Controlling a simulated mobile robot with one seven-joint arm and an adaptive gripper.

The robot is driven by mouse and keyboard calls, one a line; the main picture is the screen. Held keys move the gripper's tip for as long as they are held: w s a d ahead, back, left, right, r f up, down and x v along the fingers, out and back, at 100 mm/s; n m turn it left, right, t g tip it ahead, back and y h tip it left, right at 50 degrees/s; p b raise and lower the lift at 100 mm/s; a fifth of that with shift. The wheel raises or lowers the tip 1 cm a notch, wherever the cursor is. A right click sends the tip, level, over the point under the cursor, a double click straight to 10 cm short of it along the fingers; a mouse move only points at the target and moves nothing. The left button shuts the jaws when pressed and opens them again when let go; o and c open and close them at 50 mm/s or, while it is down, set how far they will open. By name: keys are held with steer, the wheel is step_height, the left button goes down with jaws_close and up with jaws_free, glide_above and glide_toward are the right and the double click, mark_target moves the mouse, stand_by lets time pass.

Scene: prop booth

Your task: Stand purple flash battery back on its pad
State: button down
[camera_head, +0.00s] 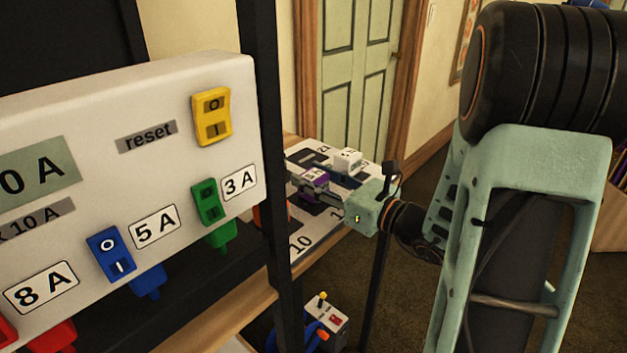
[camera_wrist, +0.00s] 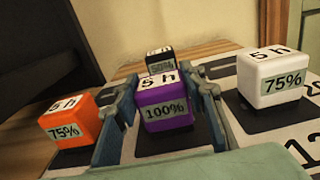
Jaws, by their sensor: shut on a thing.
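The purple flash battery (camera_wrist: 166,113) is a small block marked "5 h" on top and "100%" on its front. It looks upright in the wrist view, over a dark pad (camera_wrist: 186,143); I cannot tell whether its base touches the pad. It also shows in the head view (camera_head: 316,178), partly covered by my gripper. My gripper (camera_wrist: 165,94) is shut on the purple battery, with one finger on each side of it.
An orange battery (camera_wrist: 70,128) stands to the left, a white one (camera_wrist: 270,80) to the right, and a black-and-grey one (camera_wrist: 160,62) close behind. In the head view, a dark post (camera_head: 270,150) and a large white switch panel (camera_head: 150,150) stand left of my gripper.

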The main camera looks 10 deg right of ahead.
steer(key=shift+r, duration=0.15)
steer(key=shift+f, duration=0.2)
steer(key=c, duration=1.2)
jaws_free()
steer(key=shift+r, duration=0.15)
steer(key=shift+s+d, duration=0.15)
steer(key=shift+s, duration=0.05)
steer(key=p+v, duration=0.1)
steer(key=v, duration=1)
steer(key=shift+s+d, duration=0.1)
steer(key=shift+s, duration=0.15)
